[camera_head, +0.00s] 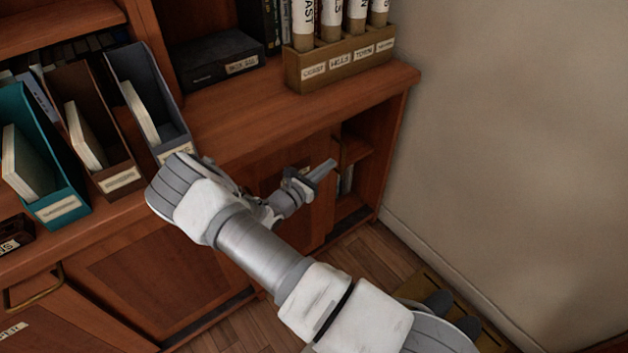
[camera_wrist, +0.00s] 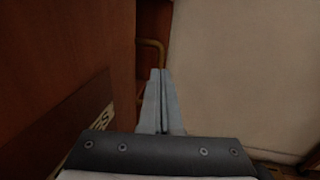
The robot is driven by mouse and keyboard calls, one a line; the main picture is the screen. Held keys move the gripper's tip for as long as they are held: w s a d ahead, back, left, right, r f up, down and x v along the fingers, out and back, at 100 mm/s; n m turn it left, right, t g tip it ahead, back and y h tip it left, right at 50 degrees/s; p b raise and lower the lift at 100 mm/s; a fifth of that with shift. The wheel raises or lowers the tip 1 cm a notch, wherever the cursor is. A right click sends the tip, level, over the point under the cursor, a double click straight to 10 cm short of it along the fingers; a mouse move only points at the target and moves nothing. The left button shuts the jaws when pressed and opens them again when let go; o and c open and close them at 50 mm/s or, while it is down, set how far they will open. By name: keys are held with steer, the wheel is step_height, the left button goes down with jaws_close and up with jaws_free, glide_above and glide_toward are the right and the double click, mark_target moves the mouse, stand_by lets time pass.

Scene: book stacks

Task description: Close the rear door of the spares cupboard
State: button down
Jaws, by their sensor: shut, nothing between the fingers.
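The spares cupboard (camera_head: 394,133) is the wooden cabinet under the counter, and its right end stands open, with shelves and a few items visible inside. A wooden door panel (camera_head: 318,212) borders the opening on its left, partly hidden by my arm. My gripper (camera_head: 322,170) is shut and empty in front of the cupboard, near the opening. A wooden panel (camera_wrist: 60,50) with a partly readable label fills the left there.
A beige wall (camera_head: 510,120) stands close on the right. File boxes (camera_head: 150,105) and a rack of rolled tubes (camera_head: 340,65) stand on the counter. A low yellowish slatted object (camera_head: 430,290) lies on the floor by the wall.

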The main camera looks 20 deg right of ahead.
steer(key=shift+b+x, duration=0.5)
steer(key=shift+x, duration=1.45)
steer(key=s+d+x, duration=0.1)
steer(key=x, duration=1)
steer(key=s+d+x, duration=0.1)
steer(key=s+x, duration=0.1)
steer(key=x, duration=0.8)
steer(key=shift+d+r, duration=0.15)
steer(key=shift+d, duration=0.4)
steer(key=shift+d+r, duration=0.1)
steer(key=shift+s, duration=0.1)
